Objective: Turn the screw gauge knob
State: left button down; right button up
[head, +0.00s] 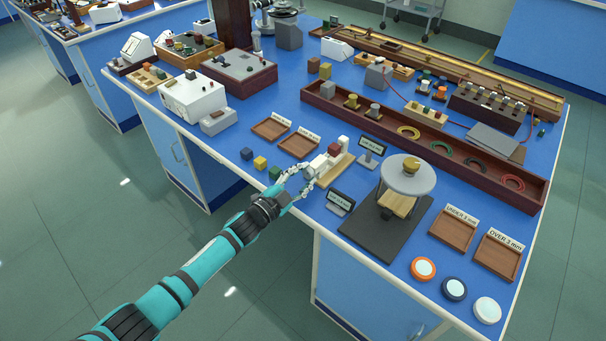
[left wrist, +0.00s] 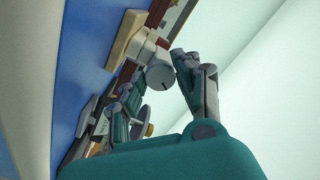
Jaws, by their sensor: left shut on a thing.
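The screw gauge sits near the front edge of the blue bench, on a tan wooden base (head: 337,171). A dark red block (head: 334,150) is at its middle. Its pale round knob (head: 311,172) is at the end facing my left arm. My left gripper (head: 298,180) reaches over the bench edge with its fingers shut around the knob. In the left wrist view the knob (left wrist: 160,75) shows a dark line on its face, between the fingers of my left gripper (left wrist: 155,75). My right gripper is not in view.
Small yellow (head: 260,163) and green (head: 274,174) cubes lie just left of the gripper. Small displays (head: 340,203) stand right of the gauge, near a dark mat (head: 362,228) with a round-topped device. Brown trays (head: 299,146) lie behind. Floor is clear in front.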

pick_arm(q)
jog(key=n, duration=0.6)
jog(key=shift+f+p, duration=0.1)
jog(key=shift+p, duration=0.25)
jog(key=shift+n, duration=0.3)
jog(key=c, duration=0.9)
grip_release()
jog(key=shift+c, duration=0.2)
jog(key=v, duration=1.2)
